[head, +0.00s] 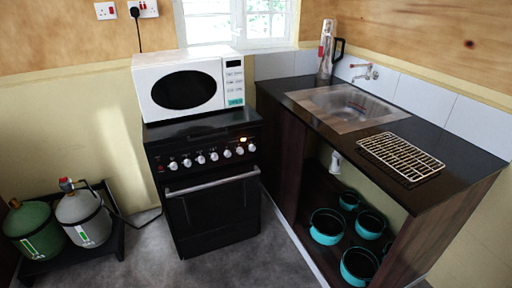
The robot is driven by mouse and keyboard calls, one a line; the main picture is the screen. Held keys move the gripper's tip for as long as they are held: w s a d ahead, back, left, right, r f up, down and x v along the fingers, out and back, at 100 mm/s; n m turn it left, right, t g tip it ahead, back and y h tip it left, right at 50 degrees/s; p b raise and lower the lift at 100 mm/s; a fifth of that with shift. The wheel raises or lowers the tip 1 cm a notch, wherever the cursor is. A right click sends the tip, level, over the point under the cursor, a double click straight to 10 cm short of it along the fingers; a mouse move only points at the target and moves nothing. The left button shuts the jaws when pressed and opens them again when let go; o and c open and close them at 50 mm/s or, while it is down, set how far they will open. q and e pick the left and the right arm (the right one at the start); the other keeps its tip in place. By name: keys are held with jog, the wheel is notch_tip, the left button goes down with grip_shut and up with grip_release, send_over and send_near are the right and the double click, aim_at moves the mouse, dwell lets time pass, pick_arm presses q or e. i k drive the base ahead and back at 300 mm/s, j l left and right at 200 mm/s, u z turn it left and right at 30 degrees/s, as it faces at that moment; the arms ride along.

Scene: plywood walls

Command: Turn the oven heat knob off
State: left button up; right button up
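A black oven (212,205) stands on the floor near the middle of the head view, with its door closed. A row of several white knobs (214,156) runs along its front panel above a silver door handle (212,182). A small orange light (243,139) glows at the right of the panel. The knobs are too small to tell which one is turned or which is the heat knob. Neither of my grippers is in view.
A white microwave (226,86) sits on the oven. Gas cylinders (83,217) stand on a low black rack at the left. A dark counter (440,138) with a sink (347,106) and wire rack (400,156) is at the right, turquoise pots (327,226) below. Grey floor shows before the oven.

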aim_at(239, 149)
jog(key=i+l, duration=0.35)
jog(key=i+l+z, duration=0.1)
jog(key=i+l, duration=0.2)
jog(key=i, duration=0.2)
jog(key=i+l, duration=0.3)
jog(key=i, duration=0.15)
jog(key=i+j, duration=0.25)
jog(key=i+l+z, duration=0.05)
